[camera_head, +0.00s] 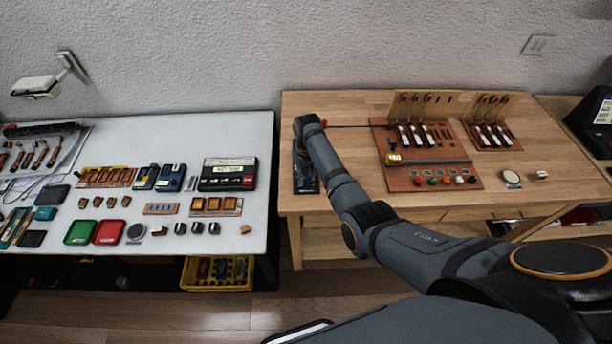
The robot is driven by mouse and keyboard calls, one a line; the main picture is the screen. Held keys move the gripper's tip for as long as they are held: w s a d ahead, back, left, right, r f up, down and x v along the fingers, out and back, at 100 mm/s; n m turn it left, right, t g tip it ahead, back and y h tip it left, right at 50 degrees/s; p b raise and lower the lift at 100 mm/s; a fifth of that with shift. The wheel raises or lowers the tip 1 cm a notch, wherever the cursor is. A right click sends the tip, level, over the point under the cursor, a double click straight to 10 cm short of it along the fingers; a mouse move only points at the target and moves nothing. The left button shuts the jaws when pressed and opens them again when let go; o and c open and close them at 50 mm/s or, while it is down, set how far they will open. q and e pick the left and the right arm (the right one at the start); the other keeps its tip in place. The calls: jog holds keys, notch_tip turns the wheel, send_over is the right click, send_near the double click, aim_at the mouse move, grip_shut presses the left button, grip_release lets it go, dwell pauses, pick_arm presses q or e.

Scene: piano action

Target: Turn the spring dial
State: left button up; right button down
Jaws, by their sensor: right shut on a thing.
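My right arm reaches in from the lower right across the wooden table. Its end, with the right gripper (308,125), is over the table's left part; the fingers are mostly hidden by my own wrist. The gripper appears shut on this rod. I cannot tell for sure whether this is the spring dial. My left gripper is out of view.
A dark tray (298,186) lies at the wooden table's left edge. Upright key racks (424,104) stand behind the board. A round disc (511,178) lies to its right. A white table (240,133) full of small parts stands left, across a gap.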

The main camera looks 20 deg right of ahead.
aim_at(307, 178)
jog(key=shift+r+m+p, duration=0.3)
jog(key=shift+m+p, duration=0.15)
jog(key=shift+m, duration=0.05)
jog(key=shift+f+m, duration=0.3)
jog(key=shift+m, duration=0.3)
jog(key=c, duration=1)
grip_release()
jog(key=shift+c, duration=0.2)
notch_tip(307, 178, up, 12)
jog(key=shift+d, duration=0.15)
